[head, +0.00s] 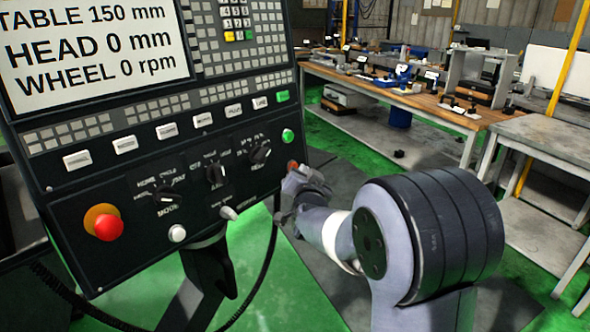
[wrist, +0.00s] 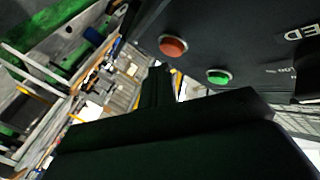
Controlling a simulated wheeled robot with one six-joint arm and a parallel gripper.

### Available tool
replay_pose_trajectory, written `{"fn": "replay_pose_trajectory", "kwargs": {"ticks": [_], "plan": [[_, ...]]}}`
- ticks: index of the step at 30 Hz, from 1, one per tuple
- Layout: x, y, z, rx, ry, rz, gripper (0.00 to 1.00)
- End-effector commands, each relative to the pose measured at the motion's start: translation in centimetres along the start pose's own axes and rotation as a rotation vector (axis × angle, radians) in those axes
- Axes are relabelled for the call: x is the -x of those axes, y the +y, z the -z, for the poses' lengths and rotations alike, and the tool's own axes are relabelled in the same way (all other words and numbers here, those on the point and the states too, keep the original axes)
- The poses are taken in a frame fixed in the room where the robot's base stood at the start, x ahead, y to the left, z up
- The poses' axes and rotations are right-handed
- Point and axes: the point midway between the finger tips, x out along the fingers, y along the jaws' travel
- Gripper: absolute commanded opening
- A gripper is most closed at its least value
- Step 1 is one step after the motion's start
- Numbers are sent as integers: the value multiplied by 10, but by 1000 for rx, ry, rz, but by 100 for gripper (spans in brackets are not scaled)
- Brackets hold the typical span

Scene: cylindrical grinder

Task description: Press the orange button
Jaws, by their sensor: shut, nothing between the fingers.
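The orange button (head: 292,165) is a small round button at the right edge of the black control panel (head: 75,190), below a green button (head: 288,136). In the wrist view the orange button (wrist: 173,46) shows large at upper centre, with the green button (wrist: 218,76) to its lower right. My gripper (head: 294,187) is just below the orange button in the head view, near the panel's right edge. Its dark fingers (wrist: 157,84) are shut and empty, below and left of the button in the wrist view. I see no contact with the button.
A red mushroom button (head: 108,227) on an orange base is at the panel's lower left. Dials (head: 215,173), a white knob (head: 177,233) and a joystick (head: 228,212) stand out from the panel. A black cable (head: 268,262) hangs below. Workbenches stand behind at right.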

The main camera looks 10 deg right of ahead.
Motion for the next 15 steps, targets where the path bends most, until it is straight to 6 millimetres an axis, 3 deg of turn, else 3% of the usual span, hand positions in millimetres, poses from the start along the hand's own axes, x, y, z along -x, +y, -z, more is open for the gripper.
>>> {"fn": "replay_pose_trajectory", "kwargs": {"ticks": [5,15], "plan": [[1,1,1,0,1,0,0],[24,19,16,-1,3,0,0]]}}
